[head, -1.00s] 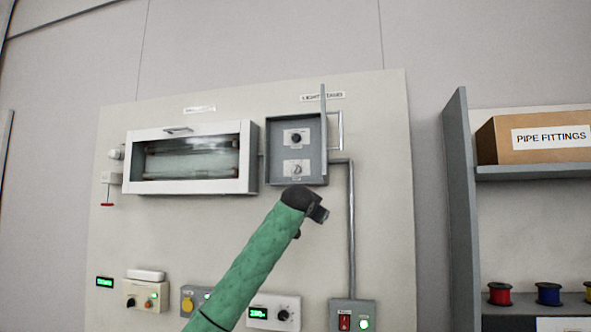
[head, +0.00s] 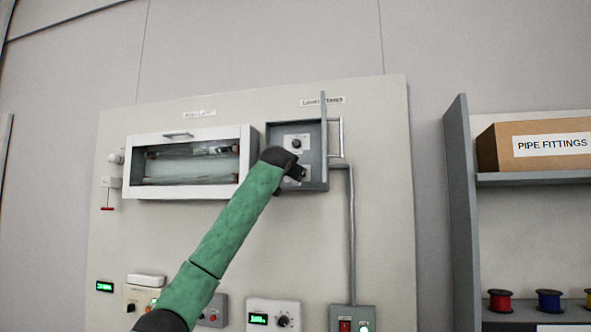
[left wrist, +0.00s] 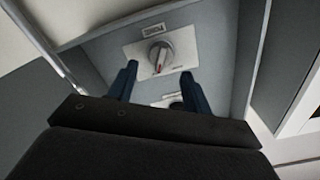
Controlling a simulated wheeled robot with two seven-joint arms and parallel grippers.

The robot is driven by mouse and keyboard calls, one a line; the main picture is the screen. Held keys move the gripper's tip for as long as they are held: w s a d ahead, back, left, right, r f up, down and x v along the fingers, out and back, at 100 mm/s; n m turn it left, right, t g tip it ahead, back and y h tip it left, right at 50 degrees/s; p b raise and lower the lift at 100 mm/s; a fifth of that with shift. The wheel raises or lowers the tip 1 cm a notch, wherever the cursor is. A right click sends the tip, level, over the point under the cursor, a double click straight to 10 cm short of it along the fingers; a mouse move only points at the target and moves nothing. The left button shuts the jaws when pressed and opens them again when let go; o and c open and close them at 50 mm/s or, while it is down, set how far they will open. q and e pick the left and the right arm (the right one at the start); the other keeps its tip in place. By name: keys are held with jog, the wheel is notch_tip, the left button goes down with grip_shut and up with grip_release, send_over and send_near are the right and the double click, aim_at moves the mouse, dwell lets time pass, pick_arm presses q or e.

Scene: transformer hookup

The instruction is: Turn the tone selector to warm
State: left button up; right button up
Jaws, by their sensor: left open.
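An open grey control box (head: 312,184) on the wall panel holds two knobs on white plates. The upper black knob (head: 296,143) is in clear view. The lower knob is mostly hidden behind my left gripper (head: 299,173) in the head view. In the left wrist view, a grey knob (left wrist: 159,56) with a red mark sits on a white plate, beyond and between the tips of my open left gripper (left wrist: 159,70). I cannot tell whether the fingers touch it. A dark knob (left wrist: 176,104) is partly hidden by a finger. The knob labels are unreadable. My right gripper is not in view.
The box's door (head: 323,125) stands open on its right side. A glass-fronted case (head: 186,195) is mounted just left of the box. A conduit (head: 351,235) runs down at the right. Several small control units sit along the panel's bottom. A shelf (head: 463,220) stands farther right.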

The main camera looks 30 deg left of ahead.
pick_arm(q)
jog(key=shift+x, duration=0.95)
jog(key=shift+d, duration=0.1)
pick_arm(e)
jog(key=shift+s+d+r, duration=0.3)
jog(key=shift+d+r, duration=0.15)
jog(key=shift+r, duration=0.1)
pick_arm(q)
jog(key=c, duration=1)
jog(key=shift+o, duration=0.2)
